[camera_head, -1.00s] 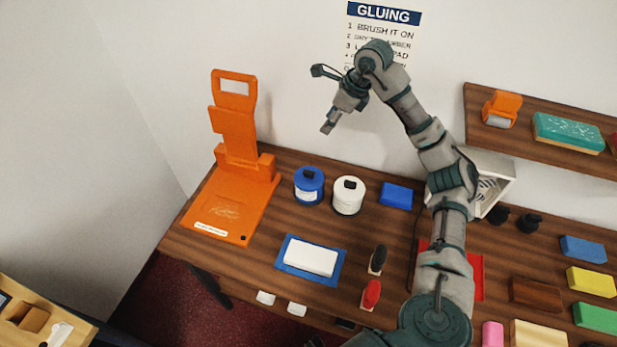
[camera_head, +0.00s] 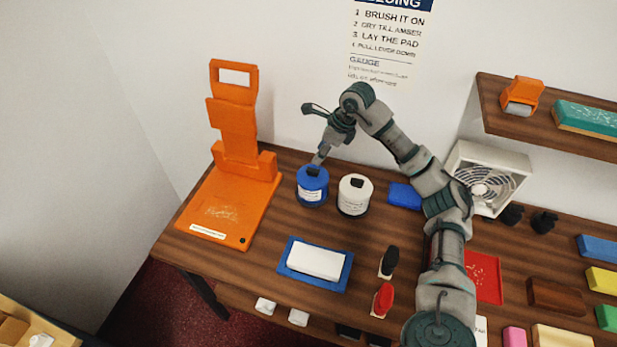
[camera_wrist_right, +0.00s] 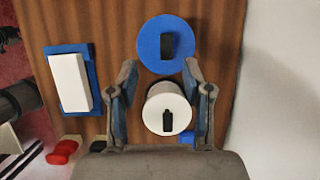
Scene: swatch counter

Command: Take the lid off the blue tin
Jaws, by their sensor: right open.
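The blue tin (camera_head: 312,190) stands upright on the wooden counter, with a white label and a blue lid (camera_head: 307,172) with a black knob on top. In the right wrist view the round blue lid (camera_wrist_right: 150,47) and its black knob show from above, just beyond my fingertips. My right gripper (camera_head: 315,134) is open and empty, above and slightly behind the blue tin. In the wrist view its two fingers (camera_wrist_right: 161,74) stand apart, with a white tin (camera_wrist_right: 157,98) below and between them. My left gripper is not in view.
The white tin (camera_head: 354,197) stands close on the right of the blue tin. A tall orange press (camera_head: 228,200) stands at the left. A white pad on a blue mat (camera_head: 288,270) lies in front. A blue block (camera_head: 403,196) and a fan (camera_head: 487,180) are to the right.

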